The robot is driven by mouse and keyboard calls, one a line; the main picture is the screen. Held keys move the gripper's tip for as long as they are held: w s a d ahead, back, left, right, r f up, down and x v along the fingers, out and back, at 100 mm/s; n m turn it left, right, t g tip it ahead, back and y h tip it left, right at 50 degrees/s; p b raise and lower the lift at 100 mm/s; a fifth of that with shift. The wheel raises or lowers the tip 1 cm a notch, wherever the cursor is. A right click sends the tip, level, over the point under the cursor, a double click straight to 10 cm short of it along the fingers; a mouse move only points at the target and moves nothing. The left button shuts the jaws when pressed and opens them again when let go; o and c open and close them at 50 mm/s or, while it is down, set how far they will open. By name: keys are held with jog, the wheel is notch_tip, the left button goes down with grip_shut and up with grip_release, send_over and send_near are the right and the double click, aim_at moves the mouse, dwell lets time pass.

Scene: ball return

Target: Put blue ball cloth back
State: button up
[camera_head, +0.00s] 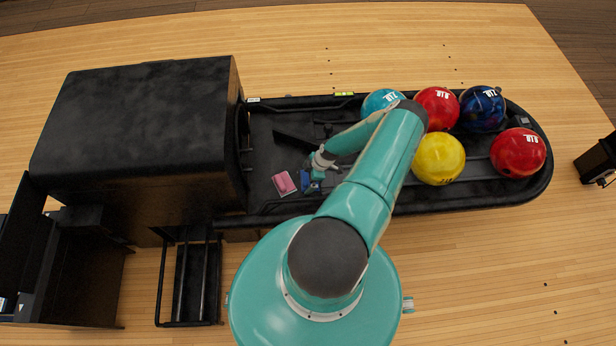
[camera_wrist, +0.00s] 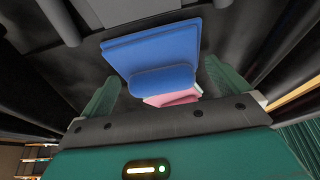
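The blue ball cloth (camera_head: 312,187) lies on the black ball return, just below my gripper (camera_head: 317,170) in the head view. In the wrist view the blue cloth (camera_wrist: 155,55) is a flat square with a thicker rounded near end. It sits between the two green fingers of my gripper (camera_wrist: 163,75). The fingers are spread, with a visible gap between the left finger and the cloth. A pink cloth (camera_head: 284,183) lies just left of the blue one; it also shows in the wrist view (camera_wrist: 172,97), partly hidden by the blue one.
Several bowling balls, including a yellow ball (camera_head: 438,158) and a red ball (camera_head: 518,152), fill the right end of the ball return (camera_head: 262,135). Its large black hood (camera_head: 140,125) stands at left. A black rack (camera_head: 190,285) stands on the floor in front.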

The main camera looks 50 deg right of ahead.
jog(key=v, duration=1.2)
jog(key=shift+r, duration=0.15)
jog(key=w+a+r+g+h, duration=0.15)
jog(key=w+r, duration=0.25)
jog(key=r, duration=0.6)
jog(key=w+a+r+g+h, duration=0.15)
jog(key=w+r, duration=0.25)
jog(key=r, duration=0.6)
jog(key=w+a+r+m+h, duration=0.15)
jog(key=a+r, duration=0.25)
jog(key=r, duration=0.5)
jog(key=w+a+r+m, duration=0.1)
jog(key=w+a+r, duration=0.2)
jog(key=a+r, duration=0.35)
jog(key=s+a+r+m+t+h, duration=0.1)
jog(key=s+a+r+m+t, duration=0.15)
jog(key=a+r, duration=1.15)
jog(key=s+a+r+m+t+y, duration=0.2)
jog(key=s+a+r+m, duration=0.1)
jog(key=s+a+r, duration=0.6)
jog(key=shift+s+a+r+t, duration=0.15)
jog(key=shift+s+a+t, duration=0.25)
jog(key=shift+a, duration=0.65)
jog(key=shift+y, duration=0.25)
jog(key=shift+c, duration=0.2)
